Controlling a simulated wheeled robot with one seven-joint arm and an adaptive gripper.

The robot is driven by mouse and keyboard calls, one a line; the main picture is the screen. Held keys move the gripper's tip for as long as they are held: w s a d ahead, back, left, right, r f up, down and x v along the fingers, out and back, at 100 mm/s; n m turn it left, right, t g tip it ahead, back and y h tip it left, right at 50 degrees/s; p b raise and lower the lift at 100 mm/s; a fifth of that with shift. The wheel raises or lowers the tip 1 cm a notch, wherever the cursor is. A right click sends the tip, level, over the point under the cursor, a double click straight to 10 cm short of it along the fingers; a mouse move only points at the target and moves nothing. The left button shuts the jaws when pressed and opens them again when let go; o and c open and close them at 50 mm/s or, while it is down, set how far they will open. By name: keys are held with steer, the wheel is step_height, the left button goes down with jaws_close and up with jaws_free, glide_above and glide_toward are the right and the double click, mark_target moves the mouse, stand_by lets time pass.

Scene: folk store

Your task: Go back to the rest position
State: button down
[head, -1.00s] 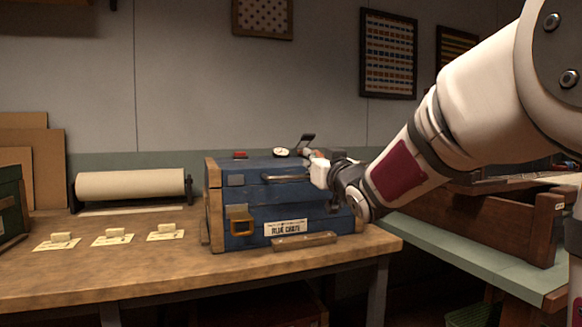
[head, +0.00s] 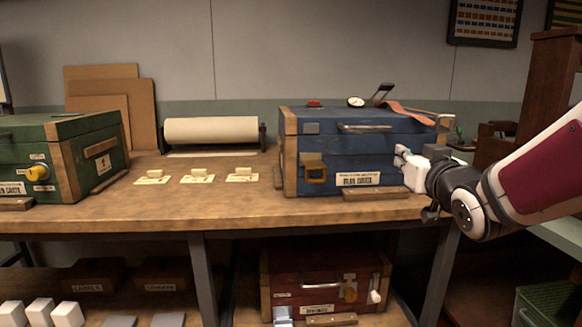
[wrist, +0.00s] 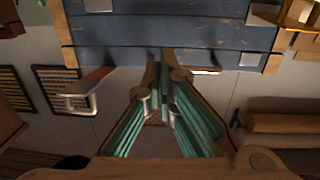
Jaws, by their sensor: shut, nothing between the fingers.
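My gripper (head: 402,155) is at the right end of the blue crate (head: 350,155) in the head view, in front of its right front corner. I cannot tell whether it touches the crate. In the wrist view my gripper (wrist: 161,58) shows its two fingers drawn together, with nothing held between them. The blue crate's wooden face (wrist: 180,30) fills the top of that view, beyond the fingertips. The crate's lid is down.
The wooden bench (head: 240,212) also holds a green crate (head: 95,160), a paper roll (head: 212,131) and small cards (head: 197,179). A red crate (head: 325,285) sits on the shelf below. The bench front between the green and blue crates is clear.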

steer(key=s+a+f+g, duration=0.3)
steer(key=s+f+g, duration=0.25)
steer(key=s, duration=0.85)
steer(key=s+a+f+g+y, duration=0.1)
steer(key=s+a+f+g, duration=0.35)
steer(key=s, duration=0.85)
steer(key=s+a+f+g, duration=0.2)
steer(key=s+f+g, duration=0.5)
steer(key=s, duration=0.7)
step_height(320, 180, up, 37)
steer(key=t+p, duration=0.3)
steer(key=p, duration=3.1)
steer(key=shift+w+d+f+n, duration=0.15)
steer(key=shift+w+d+n, duration=0.05)
steer(key=shift+w+n, duration=0.1)
